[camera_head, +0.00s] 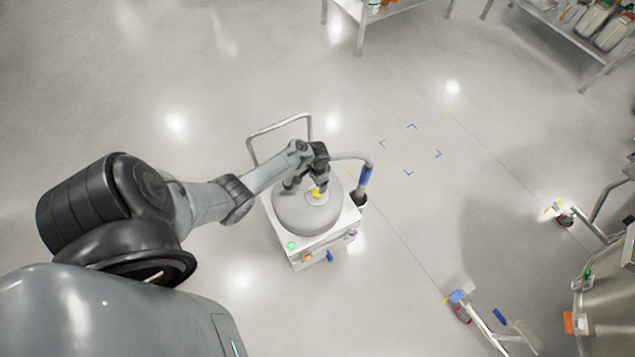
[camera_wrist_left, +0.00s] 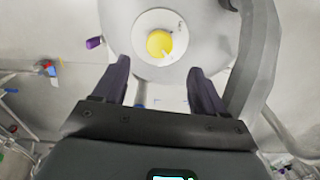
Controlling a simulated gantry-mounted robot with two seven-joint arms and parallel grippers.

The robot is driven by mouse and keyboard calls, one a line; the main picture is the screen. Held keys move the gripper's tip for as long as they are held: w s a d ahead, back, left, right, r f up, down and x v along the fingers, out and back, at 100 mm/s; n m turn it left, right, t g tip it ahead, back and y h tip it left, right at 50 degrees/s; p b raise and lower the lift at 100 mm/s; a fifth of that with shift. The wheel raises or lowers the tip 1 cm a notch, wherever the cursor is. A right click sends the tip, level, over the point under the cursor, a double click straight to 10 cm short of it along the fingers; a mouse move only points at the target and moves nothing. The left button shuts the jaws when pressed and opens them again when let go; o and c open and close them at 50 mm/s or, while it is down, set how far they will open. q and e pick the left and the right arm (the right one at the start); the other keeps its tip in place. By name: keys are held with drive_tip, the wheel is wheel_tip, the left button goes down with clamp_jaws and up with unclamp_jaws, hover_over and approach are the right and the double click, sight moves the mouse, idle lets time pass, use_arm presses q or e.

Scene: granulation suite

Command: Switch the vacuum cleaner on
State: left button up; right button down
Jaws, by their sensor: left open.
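The vacuum cleaner (camera_head: 300,217) stands on the floor in the middle of the head view, a grey dome on a white square base with a wire handle and a hose. A yellow knob (camera_head: 317,192) sits on a pale disc on top of the dome. My left gripper (camera_head: 306,186) is over the dome, close to the knob. In the left wrist view the yellow knob (camera_wrist_left: 159,43) lies ahead of the gap between the open fingers (camera_wrist_left: 164,75). Nothing is between the fingers. My right gripper is not in view.
The hose (camera_head: 352,156) curves off the dome's right side to a blue cuff. A green light (camera_head: 291,245) shows on the base's front corner. Metal tables (camera_head: 358,40) stand at the back; a steel vessel (camera_head: 610,310) stands at right. The floor around the vacuum is clear.

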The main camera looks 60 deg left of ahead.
use_arm(q)
drive_tip(key=shift+r+p, duration=0.3)
drive_tip(key=shift+r, duration=1)
